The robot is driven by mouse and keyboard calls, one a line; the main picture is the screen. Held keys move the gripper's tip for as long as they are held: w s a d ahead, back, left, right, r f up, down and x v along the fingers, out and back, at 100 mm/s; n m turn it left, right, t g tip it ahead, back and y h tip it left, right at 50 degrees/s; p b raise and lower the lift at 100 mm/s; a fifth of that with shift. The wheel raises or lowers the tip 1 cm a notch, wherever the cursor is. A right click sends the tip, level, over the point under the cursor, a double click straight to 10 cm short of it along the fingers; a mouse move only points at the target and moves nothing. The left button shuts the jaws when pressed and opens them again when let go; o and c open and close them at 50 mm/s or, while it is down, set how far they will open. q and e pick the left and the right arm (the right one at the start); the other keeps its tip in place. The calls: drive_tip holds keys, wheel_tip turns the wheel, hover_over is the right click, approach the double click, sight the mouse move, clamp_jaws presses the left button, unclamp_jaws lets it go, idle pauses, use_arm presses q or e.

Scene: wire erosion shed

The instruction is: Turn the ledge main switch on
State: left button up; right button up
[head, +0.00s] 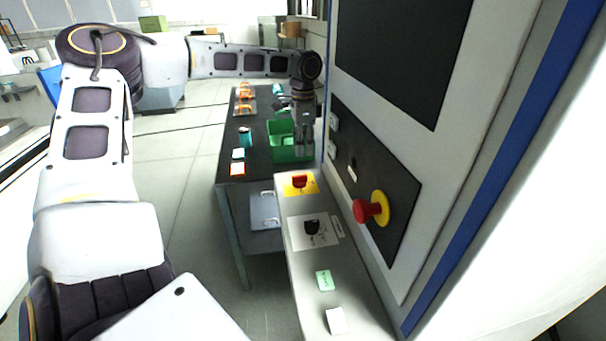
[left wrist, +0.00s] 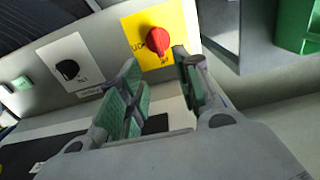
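A red rotary knob (head: 299,182) on a yellow plate (head: 312,186) sits at the far end of the narrow grey ledge (head: 312,267). In the left wrist view the red knob (left wrist: 157,40) shows just beyond my fingertips, and its bar looks slanted; lettering on the plate is too small to read surely. My left gripper (head: 304,152) hangs fingers down above and behind the ledge's far end. In the left wrist view its two green-padded fingers (left wrist: 157,68) are apart with nothing between them, not visibly touching the knob. My right gripper is out of view.
The machine panel at right has a red emergency button (head: 365,211). A dark table with a green bin (head: 282,142) stands behind.

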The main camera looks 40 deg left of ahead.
sight(303, 175)
use_arm(q)
wheel_tip(303, 175, down, 4)
drive_tip(key=shift+r, duration=0.15)
wheel_tip(303, 175, down, 5)
drive_tip(key=shift+f, duration=0.9)
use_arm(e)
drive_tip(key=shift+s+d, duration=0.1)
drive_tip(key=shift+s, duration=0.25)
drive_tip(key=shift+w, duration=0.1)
use_arm(q)
drive_tip(key=shift+c, duration=0.2)
clamp_jaws()
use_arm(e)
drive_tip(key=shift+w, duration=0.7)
